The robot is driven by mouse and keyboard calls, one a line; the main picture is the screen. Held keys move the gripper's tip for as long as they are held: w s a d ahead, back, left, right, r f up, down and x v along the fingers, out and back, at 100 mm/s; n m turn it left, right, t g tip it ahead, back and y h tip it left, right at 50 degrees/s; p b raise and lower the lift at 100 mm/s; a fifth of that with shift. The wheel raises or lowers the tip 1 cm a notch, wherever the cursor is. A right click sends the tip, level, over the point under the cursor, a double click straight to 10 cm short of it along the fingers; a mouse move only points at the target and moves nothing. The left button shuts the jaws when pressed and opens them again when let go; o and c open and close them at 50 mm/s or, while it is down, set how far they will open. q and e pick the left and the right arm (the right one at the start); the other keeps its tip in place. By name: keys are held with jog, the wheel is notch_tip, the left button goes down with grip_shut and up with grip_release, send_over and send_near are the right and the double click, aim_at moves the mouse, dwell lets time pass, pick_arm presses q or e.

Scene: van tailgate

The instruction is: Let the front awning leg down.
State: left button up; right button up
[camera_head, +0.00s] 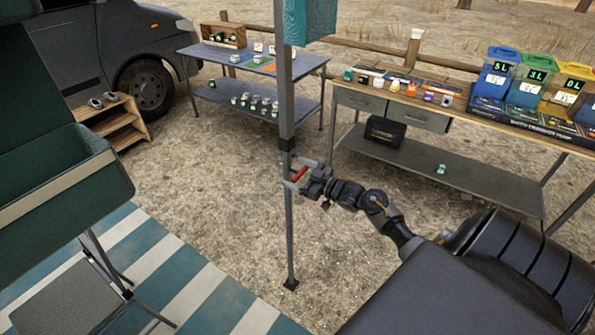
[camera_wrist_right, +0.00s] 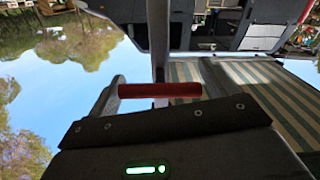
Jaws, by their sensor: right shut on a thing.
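The front awning leg (camera_head: 287,90) is a grey upright pole in the middle of the head view. A dark collar joins its thick upper tube to a thinner lower tube (camera_head: 289,235), which ends in a small dark foot (camera_head: 290,284) at the gravel; I cannot tell if it touches. My right gripper (camera_head: 298,176) is at the lower tube, just below the collar, shut on a red handle (camera_head: 300,173). In the right wrist view the red handle (camera_wrist_right: 160,90) lies crosswise between the fingers, with the pole behind it. My left gripper is not in view.
A blue-grey table (camera_head: 305,66) stands behind the leg, and a workbench (camera_head: 450,100) with bins to the right. A green camp chair (camera_head: 60,205) and striped mat (camera_head: 205,300) are at left. A teal cloth (camera_head: 310,20) hangs by the pole's top. Gravel around the foot is clear.

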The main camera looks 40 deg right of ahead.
pick_arm(q)
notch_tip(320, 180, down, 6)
jog(key=b, duration=0.4)
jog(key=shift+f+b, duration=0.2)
jog(key=shift+b, duration=0.2)
pick_arm(e)
notch_tip(320, 180, down, 10)
jog(key=shift+r, duration=0.25)
jog(key=o, duration=1.2)
jog(key=shift+o, duration=0.2)
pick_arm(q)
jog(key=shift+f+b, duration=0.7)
pick_arm(e)
jog(key=v, duration=1.1)
jog(key=shift+w, duration=0.1)
